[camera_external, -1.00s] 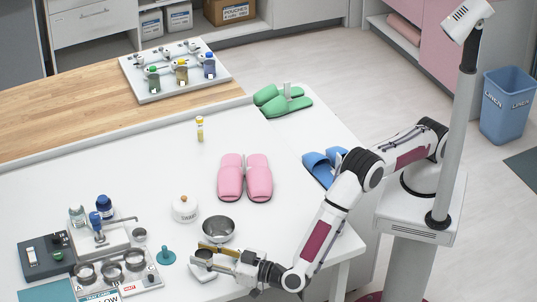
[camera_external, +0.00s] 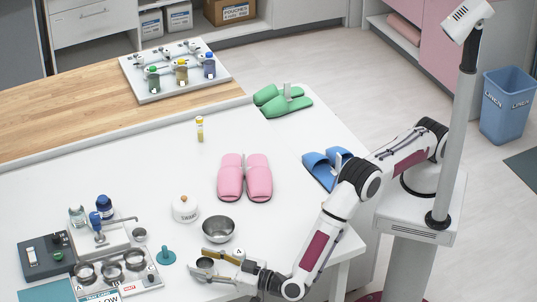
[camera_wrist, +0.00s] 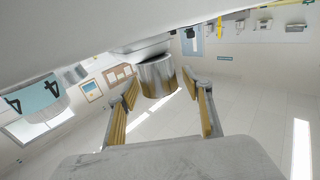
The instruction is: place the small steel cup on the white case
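The small steel cup (camera_external: 205,263) stands near the front edge of the white table, between the fingers of my gripper (camera_external: 212,266). In the wrist view the cup (camera_wrist: 157,77) appears upside down between my fingertips (camera_wrist: 160,85), with a gap on each side. My gripper is open around it. A white, low piece (camera_wrist: 138,48) shows at the cup's base; this seems to be the white case. In the external view the cup and fingers mostly hide it.
Pink slippers (camera_external: 244,178) lie further back.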

